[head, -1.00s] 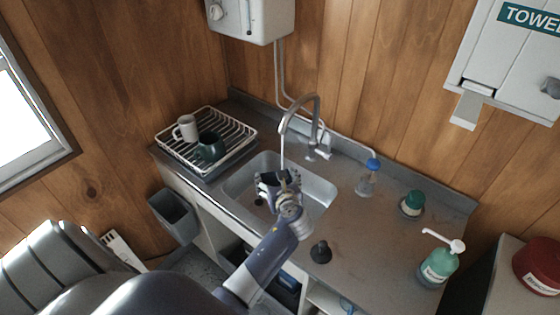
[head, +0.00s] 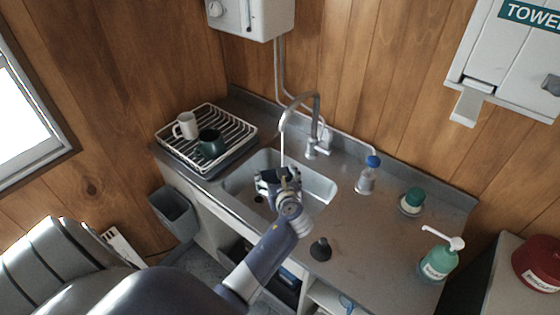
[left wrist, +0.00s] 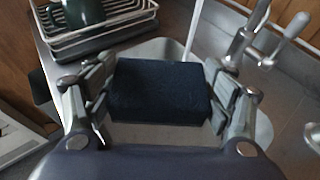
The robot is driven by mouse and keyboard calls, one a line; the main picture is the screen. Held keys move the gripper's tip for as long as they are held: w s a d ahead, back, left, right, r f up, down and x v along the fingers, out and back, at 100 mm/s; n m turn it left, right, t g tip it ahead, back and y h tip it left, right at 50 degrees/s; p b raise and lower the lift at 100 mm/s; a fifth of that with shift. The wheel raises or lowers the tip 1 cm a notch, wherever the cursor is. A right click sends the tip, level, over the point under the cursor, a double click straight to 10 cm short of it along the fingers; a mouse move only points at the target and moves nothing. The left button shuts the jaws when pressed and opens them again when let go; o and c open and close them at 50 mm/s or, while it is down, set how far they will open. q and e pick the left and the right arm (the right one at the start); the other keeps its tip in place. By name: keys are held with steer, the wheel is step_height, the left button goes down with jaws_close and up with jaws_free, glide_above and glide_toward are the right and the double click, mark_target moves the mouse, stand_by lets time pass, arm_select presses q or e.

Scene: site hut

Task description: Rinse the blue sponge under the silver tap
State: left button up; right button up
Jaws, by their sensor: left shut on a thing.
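The blue sponge (left wrist: 160,92) is a dark navy block between the fingers of my left gripper (left wrist: 160,98) in the left wrist view. The gripper is shut on it, and in the head view this gripper (head: 276,181) is over the sink (head: 318,186). The silver tap (head: 300,98) arches over the sink and also shows in the left wrist view (left wrist: 240,45). A thin white water stream (head: 282,150) falls from its spout towards the gripper. In the left wrist view it meets the sponge's far edge; whether it lands on or behind the sponge I cannot tell. My right gripper is not in view.
A dish rack (head: 228,133) with a white mug (head: 187,125) and dark green mug (head: 210,144) stands left of the sink. On the right counter are a blue-capped bottle (head: 366,178), green-lidded jar (head: 412,203), soap pump bottle (head: 438,262) and black plunger-like object (head: 320,250).

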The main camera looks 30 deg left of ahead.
arm_select(q)
steer(key=shift+r, duration=0.1)
steer(key=shift+s+d+r+p, duration=0.3)
steer(key=shift+s+r+p, duration=0.2)
steer(key=shift+s+p, duration=0.05)
steer(key=shift+s+d+r, duration=0.4)
steer(key=shift+s+r, duration=0.35)
steer(key=shift+s, duration=0.15)
steer(key=shift+s+d+r, duration=0.4)
steer(key=shift+s+r, duration=0.3)
steer(key=shift+s, duration=0.15)
